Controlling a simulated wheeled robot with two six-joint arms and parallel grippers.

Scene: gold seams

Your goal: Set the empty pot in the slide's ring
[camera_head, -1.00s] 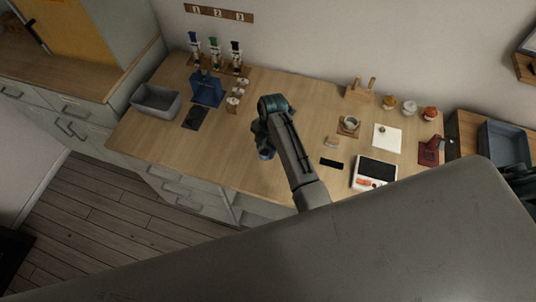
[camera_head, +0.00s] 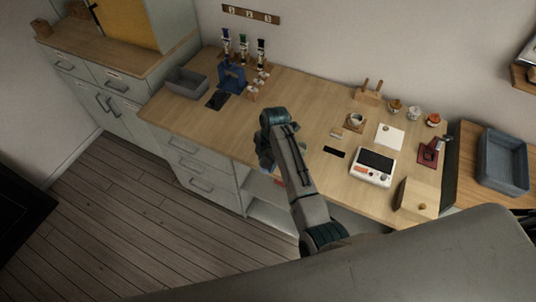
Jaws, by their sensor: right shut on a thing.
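My right gripper (camera_head: 266,160) hangs at the front edge of the wooden worktop, below the bent end of my right arm. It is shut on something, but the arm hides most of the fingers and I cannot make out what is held. A small white cup (camera_head: 356,118) sits on a wooden block at the right of the worktop. I cannot pick out the slide's ring with certainty. My left gripper is not in view.
A grey bin (camera_head: 187,83) stands at the left and another (camera_head: 503,162) at the far right. A white device (camera_head: 373,167), a white sheet (camera_head: 390,137) and a wooden box with a knob (camera_head: 418,199) occupy the right side. The worktop's middle is largely clear.

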